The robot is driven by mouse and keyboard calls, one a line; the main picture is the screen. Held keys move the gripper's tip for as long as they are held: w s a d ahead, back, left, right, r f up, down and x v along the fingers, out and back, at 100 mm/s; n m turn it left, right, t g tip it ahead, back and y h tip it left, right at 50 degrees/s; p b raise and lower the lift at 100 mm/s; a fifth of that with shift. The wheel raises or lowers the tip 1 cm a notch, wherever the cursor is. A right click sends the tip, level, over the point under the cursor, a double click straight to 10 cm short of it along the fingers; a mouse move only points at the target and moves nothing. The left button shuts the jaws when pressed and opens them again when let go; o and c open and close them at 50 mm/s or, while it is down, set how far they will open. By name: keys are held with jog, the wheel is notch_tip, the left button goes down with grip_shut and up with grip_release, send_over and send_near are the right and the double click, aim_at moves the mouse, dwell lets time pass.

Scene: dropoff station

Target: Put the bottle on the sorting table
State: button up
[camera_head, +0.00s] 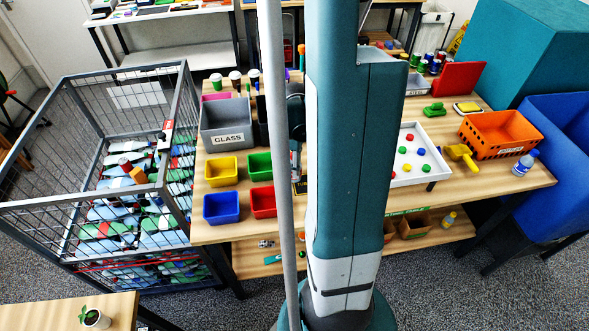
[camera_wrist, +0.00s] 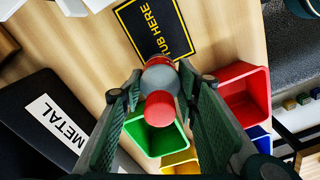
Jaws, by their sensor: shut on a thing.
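A bottle with a red cap (camera_wrist: 160,108) and a grey shoulder stands between the fingers of my gripper (camera_wrist: 162,88) in the wrist view. The fingers are shut on it from both sides. The cap points toward the camera, and a red part shows at its far side. I cannot tell whether its base touches the surface below. The wooden sorting table (camera_head: 215,171) fills the middle of the head view. My column hides the bottle and most of my gripper there.
The table holds a black "TUB HERE" mat (camera_wrist: 157,25), a black METAL bin (camera_wrist: 38,125), a green bin (camera_wrist: 155,140), a red bin (camera_wrist: 245,95) and a grey GLASS bin (camera_head: 228,124). A white tray (camera_head: 405,180), an orange basket (camera_head: 497,136) and a clear bottle (camera_head: 525,163) are at right.

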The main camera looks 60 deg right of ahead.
jog(key=shift+f, duration=0.9)
jog(key=shift+f, duration=0.2)
jog(key=o, duration=0.7)
jog(key=shift+r, duration=0.25)
jog(key=shift+r+p, duration=0.45)
jog(key=shift+r, duration=5.5)
